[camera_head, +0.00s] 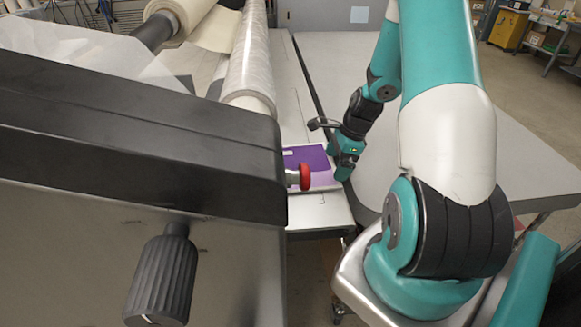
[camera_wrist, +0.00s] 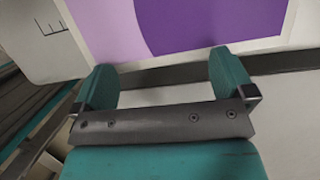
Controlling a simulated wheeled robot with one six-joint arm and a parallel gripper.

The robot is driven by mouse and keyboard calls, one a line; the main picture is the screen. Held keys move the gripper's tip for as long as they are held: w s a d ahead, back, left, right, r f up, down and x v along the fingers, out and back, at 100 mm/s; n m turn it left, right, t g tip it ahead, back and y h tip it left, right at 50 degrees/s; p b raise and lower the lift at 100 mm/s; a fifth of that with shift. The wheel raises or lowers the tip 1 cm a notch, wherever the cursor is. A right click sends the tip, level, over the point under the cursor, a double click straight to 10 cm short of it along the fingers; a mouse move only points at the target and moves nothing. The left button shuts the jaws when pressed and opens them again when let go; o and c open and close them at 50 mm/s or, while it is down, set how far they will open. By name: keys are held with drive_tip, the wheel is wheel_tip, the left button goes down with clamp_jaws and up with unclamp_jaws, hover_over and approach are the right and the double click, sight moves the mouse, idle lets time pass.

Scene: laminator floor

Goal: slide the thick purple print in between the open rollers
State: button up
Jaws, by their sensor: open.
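The purple print (camera_head: 311,164) lies flat on the laminator's feed table, with dark purple and pale lilac areas and a white border. It also shows in the wrist view (camera_wrist: 205,22), just beyond my fingertips. My gripper (camera_head: 343,172) is at the print's right edge in the head view. In the wrist view my gripper (camera_wrist: 165,75) is open, its two teal fingers apart with the table's edge and a dark gap between them. The clear film-wrapped roller (camera_head: 250,60) runs beside the feed table. The gap between the rollers is hidden behind the laminator's black side housing.
The black side housing (camera_head: 140,130) with a ribbed knob (camera_head: 163,275) fills the left. A red knob (camera_head: 305,177) sticks out over the print. A grey table (camera_head: 335,70) stands right of the feed table (camera_head: 290,100), with a dark narrow gap between them.

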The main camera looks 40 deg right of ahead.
sight(316, 167)
drive_tip(key=shift+w+a+p, duration=0.15)
drive_tip(key=shift+w+a, duration=0.5)
drive_tip(key=shift+a, duration=0.25)
drive_tip(key=shift+w+a+p, duration=0.15)
drive_tip(key=shift+w+a, duration=0.5)
drive_tip(key=shift+a, duration=0.2)
idle(0.6)
drive_tip(key=shift+s+d, duration=0.15)
drive_tip(key=shift+d, duration=0.05)
idle(0.4)
drive_tip(key=shift+d+p, duration=0.15)
drive_tip(key=shift+p, duration=0.15)
drive_tip(key=shift+w+d, duration=0.1)
drive_tip(key=shift+w, duration=0.2)
drive_tip(key=shift+w+a+p, duration=0.3)
drive_tip(key=shift+w+a, duration=0.4)
drive_tip(key=shift+a, duration=0.3)
drive_tip(key=shift+s+d, duration=0.35)
drive_tip(key=shift+d, duration=0.2)
idle(0.3)
drive_tip(key=shift+p+v, duration=2.85)
drive_tip(key=shift+v, duration=0.3)
